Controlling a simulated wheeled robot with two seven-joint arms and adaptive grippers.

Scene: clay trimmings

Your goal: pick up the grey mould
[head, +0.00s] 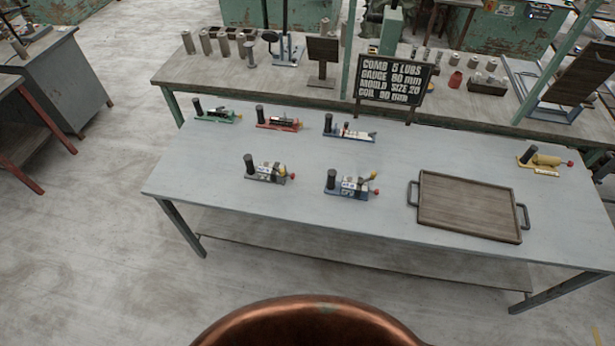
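The grey mould (267,173) sits on the near part of the pale grey table (300,205), left of centre. Neither of my grippers can be made out in the head view.
A similar blue piece (350,185) stands just right of it. Green (215,115), red (279,122) and blue-white (348,133) pieces stand behind. A wooden tray (470,204) and a yellow piece (544,161) are at right. A lettered sign (393,81) stands at the back.

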